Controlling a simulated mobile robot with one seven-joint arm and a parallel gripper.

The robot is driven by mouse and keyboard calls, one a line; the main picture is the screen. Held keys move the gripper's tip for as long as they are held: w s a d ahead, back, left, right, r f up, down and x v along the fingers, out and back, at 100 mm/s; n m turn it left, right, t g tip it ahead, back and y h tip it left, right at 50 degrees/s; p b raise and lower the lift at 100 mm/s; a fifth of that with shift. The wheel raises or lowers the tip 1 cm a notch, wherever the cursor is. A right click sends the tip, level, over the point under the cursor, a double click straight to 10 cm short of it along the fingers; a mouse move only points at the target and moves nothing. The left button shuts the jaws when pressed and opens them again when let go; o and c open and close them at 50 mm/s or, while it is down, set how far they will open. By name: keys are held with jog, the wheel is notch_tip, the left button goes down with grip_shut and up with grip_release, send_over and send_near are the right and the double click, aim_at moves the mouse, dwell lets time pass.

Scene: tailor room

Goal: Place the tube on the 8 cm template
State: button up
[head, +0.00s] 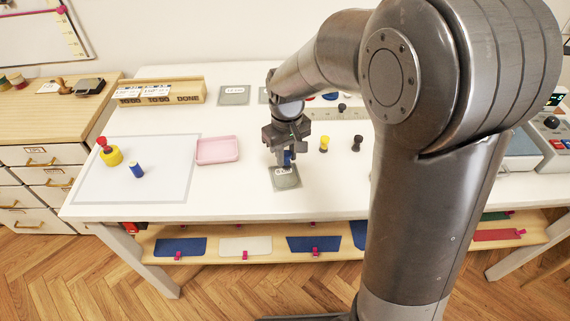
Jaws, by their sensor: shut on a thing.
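My gripper (286,158) is at the middle of the white table, pointing down. It is shut on a small blue thing, which looks like the tube (288,159) and is mostly hidden by the fingers. Right below it lies a grey-green square template (286,183) with a white label too small to read for sure. The blue thing is over the far part of this template; I cannot tell whether it touches. Another grey-green template (234,96) lies at the back of the table, and one more is partly hidden behind my arm.
A pink tray (217,150) lies left of my gripper. A pale mat (120,186) at the left holds a blue spool (137,171) and a yellow-and-red object (110,153). Yellow (324,144) and dark (357,143) small pieces stand to the right. A wooden sign box (160,92) stands behind.

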jog(key=shift+a+f, duration=0.15)
jog(key=shift+a, duration=0.1)
jog(key=shift+f, duration=1.95)
jog(key=shift+f, duration=0.15)
jog(key=o, duration=1)
